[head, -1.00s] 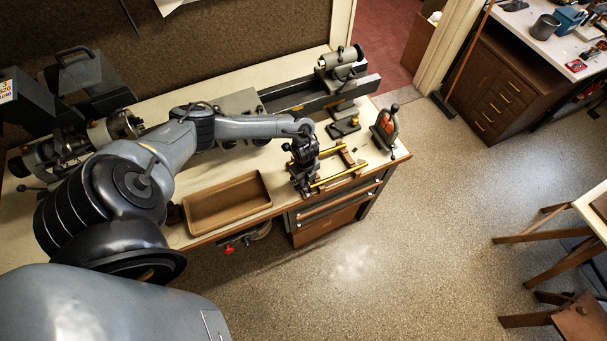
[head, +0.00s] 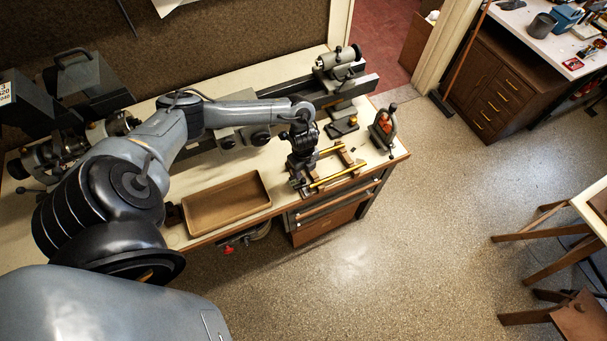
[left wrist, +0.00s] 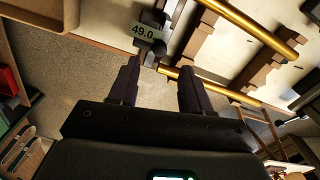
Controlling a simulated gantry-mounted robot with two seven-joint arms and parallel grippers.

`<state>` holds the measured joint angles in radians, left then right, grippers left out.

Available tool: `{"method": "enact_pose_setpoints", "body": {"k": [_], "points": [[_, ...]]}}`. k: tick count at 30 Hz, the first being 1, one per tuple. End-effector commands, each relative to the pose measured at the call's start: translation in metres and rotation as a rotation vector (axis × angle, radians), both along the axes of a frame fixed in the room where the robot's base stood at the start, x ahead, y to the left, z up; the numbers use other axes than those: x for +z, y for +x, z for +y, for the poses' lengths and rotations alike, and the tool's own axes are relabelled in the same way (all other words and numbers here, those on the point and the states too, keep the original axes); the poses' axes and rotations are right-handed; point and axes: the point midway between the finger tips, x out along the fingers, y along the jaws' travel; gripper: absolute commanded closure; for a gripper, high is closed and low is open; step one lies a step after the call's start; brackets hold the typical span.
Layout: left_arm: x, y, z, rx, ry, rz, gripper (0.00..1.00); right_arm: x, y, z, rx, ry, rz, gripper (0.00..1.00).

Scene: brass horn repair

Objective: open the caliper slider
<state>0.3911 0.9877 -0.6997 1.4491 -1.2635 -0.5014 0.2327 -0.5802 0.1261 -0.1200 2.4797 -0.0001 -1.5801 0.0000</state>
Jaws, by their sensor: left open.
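In the left wrist view, a dark metal piece with a pale label reading 49.0 (left wrist: 149,32), which looks like part of the caliper, lies at the top centre. My left gripper (left wrist: 160,80) is open, its two dark fingers pointing toward that piece. The piece shows just beyond the gap between the fingertips; I cannot tell whether a finger touches it. In the head view my left gripper (head: 298,184) is low over the bench's front right part, and hides the caliper there. My right gripper is not in view.
Brass tubes (head: 342,177) on wooden supports lie right of the gripper. A brown tray (head: 227,203) is to the left on the bench. A clamp-like tool with a red part (head: 383,124) stands near the right edge. A lathe bed (head: 362,84) runs behind.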

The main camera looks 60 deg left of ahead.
Motion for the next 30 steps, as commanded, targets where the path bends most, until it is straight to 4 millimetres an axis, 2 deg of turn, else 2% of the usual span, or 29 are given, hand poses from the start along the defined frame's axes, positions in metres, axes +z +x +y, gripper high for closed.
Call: {"method": "enact_pose_setpoints", "body": {"k": [6,12,26,30], "points": [[0.031,0.001,0.0,-0.001,-0.001,-0.002,0.52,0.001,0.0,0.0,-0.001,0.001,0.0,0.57],[0.044,0.001,0.0,0.0,0.0,-0.001,0.52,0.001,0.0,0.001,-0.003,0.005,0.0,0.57],[0.045,0.0,0.0,0.0,0.0,0.0,0.52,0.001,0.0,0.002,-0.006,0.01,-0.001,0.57],[0.039,-0.013,-0.001,-0.001,-0.002,0.027,0.52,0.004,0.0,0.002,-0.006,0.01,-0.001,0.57]]}}
